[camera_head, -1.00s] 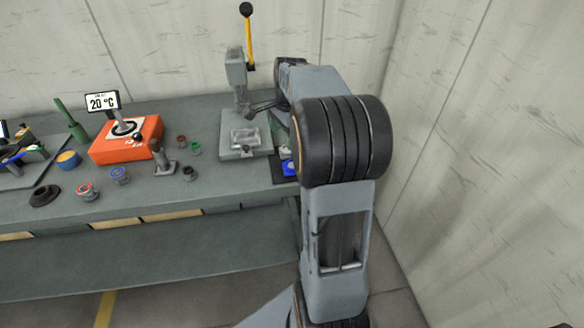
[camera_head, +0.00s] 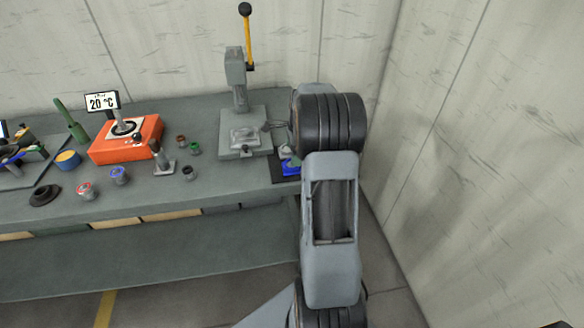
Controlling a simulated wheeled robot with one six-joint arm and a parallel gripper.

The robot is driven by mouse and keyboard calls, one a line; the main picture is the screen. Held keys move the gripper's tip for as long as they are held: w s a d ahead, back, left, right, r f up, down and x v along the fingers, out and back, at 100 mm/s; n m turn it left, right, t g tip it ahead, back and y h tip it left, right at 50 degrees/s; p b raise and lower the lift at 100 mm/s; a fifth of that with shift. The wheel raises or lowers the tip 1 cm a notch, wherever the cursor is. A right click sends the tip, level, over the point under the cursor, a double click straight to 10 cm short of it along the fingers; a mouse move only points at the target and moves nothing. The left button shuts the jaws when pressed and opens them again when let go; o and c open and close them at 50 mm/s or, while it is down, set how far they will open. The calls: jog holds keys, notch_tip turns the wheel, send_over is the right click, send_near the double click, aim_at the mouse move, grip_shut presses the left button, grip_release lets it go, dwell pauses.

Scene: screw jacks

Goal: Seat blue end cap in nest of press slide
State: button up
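The grey hand press (camera_head: 238,82) stands on the bench with its yellow lever (camera_head: 249,40) upright. At its base is the press slide (camera_head: 243,137), a pale block; I cannot make out what is in its nest. A blue item (camera_head: 291,168) lies on a dark mat right of the press, partly covered by my arm; I cannot tell whether it is the end cap or a holder. A small blue-topped part (camera_head: 119,176) stands at the left.
An orange heater (camera_head: 126,142) with a 20 °C display (camera_head: 102,101) stands left of the press. Several small parts, including a red-topped one (camera_head: 86,190) and a black ring (camera_head: 44,195), stand along the front. A wall rises close on the right.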

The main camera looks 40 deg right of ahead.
aim_at(291, 167)
jog(key=shift+w+a+f+p, duration=0.15)
jog(key=shift+a+f, duration=0.15)
jog(key=shift+f, duration=0.9)
jog(key=shift+a+f+p, duration=0.15)
jog(key=shift+a+f, duration=0.1)
jog(key=shift+f, duration=0.9)
jog(key=c, duration=0.9)
jog(key=shift+c, duration=0.2)
jog(key=shift+r, duration=0.15)
